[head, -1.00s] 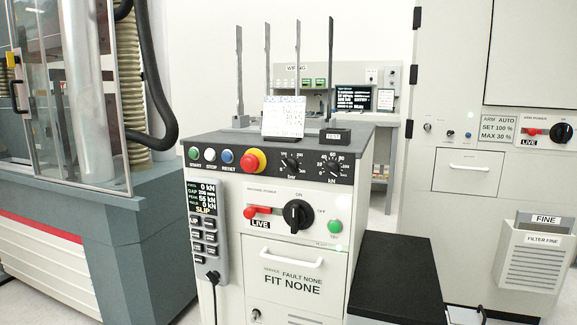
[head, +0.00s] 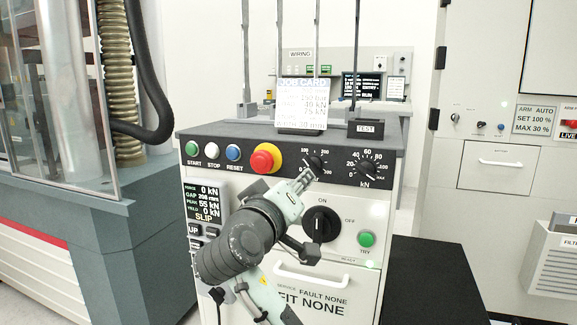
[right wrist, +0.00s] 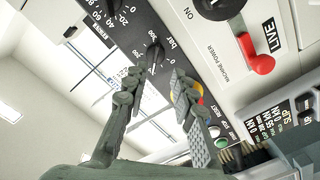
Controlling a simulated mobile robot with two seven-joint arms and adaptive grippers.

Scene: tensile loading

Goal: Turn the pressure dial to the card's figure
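The black pressure dial marked bar (head: 316,162) is on the dark strip of the grey console. It also shows in the right wrist view (right wrist: 154,56); its exact setting is too small to read. My right gripper (head: 306,176) is just in front of and below this dial. In the right wrist view its fingers (right wrist: 158,76) are apart, with the dial beyond and between the tips; I see no grip on it. The white job card (head: 301,97) stands on the console top. Its printed figures are small and blurred. My left gripper is not in view.
The kN dial (head: 367,168) is right of the bar dial. The red emergency button (head: 264,158) is to its left. The black power switch (head: 320,224) and green TRY button (head: 366,239) are below. A TEST block (head: 366,129) is on the console top.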

